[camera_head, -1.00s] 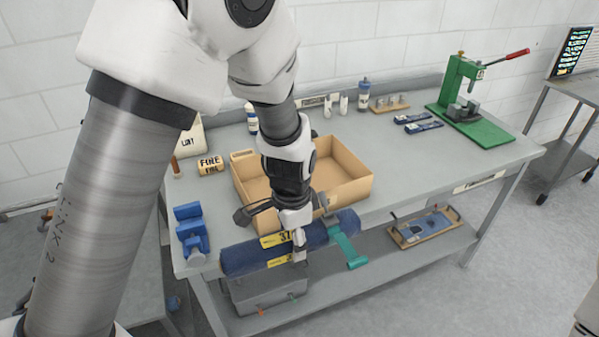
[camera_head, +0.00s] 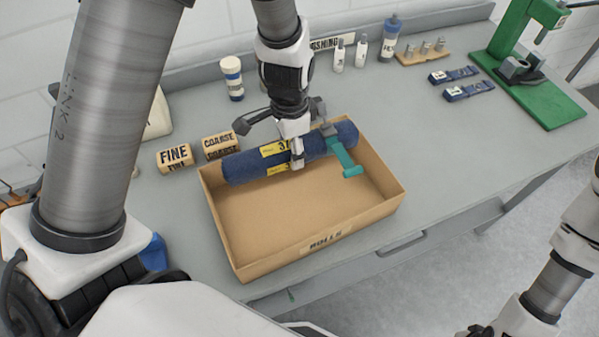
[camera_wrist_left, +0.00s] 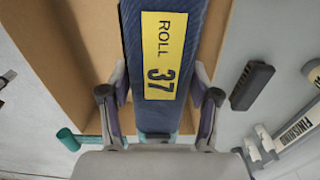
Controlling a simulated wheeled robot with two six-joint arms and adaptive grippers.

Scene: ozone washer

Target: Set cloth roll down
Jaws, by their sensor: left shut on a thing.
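The dark blue cloth roll (camera_head: 240,165) with a yellow "37" label lies across my left gripper (camera_head: 297,162), which is shut around its middle. The roll also shows in the left wrist view (camera_wrist_left: 165,110), between the two fingers (camera_wrist_left: 158,125).
"FINE" (camera_head: 174,158) and "COARSE" (camera_head: 220,145) blocks stand at the box's back left. Bottles (camera_head: 388,38), a pegged wooden stand (camera_head: 425,52), blue packets (camera_head: 467,90) and a green press (camera_head: 530,75) stand farther back. The bench right of the box is clear.

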